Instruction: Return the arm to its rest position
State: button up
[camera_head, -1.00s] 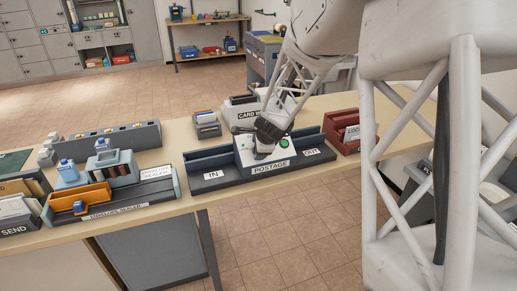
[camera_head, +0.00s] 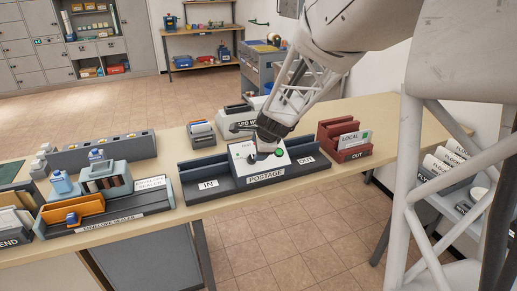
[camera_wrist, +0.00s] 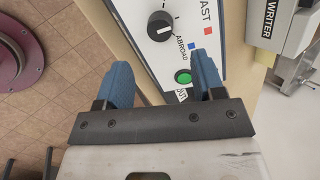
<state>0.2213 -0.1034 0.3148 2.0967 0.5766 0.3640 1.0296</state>
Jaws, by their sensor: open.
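My gripper (camera_head: 264,152) is at the postage machine (camera_head: 267,176), above its white sloped panel. In the wrist view my two blue fingers (camera_wrist: 165,76) are spread apart with nothing held between them. Beyond them the panel (camera_wrist: 197,15) shows a black dial (camera_wrist: 160,25) and a lit green button (camera_wrist: 183,76). The button appears between the fingers, nearer the right one. I cannot tell whether a finger touches the panel. My arm reaches in from the upper right of the head view.
The long table (camera_head: 375,115) also carries the envelope sealer (camera_head: 108,221) at left, a card box (camera_head: 201,134) and a label writer behind the machine, and a red out rack (camera_head: 343,140) to its right. A side stand (camera_head: 440,204) with flyers is at right.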

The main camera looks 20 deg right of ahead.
dwell(0.3)
jog(key=s+a+r+n+g, duration=0.1)
jog(key=s+a+r+n, duration=0.2)
jog(key=s, duration=0.9)
jog(key=s+a+r+n+g, duration=0.1)
jog(key=s+a+r+n, duration=0.2)
jog(key=s+n, duration=0.7)
jog(key=s+a+r+n+g+h, duration=0.1)
jog(key=s+a+r+n, duration=0.2)
jog(key=s, duration=1.1)
jog(key=a+n, duration=0.2)
jog(key=n, duration=0.1)
jog(key=shift+r+n+g, duration=0.15)
jog(key=shift+n+g, duration=0.25)
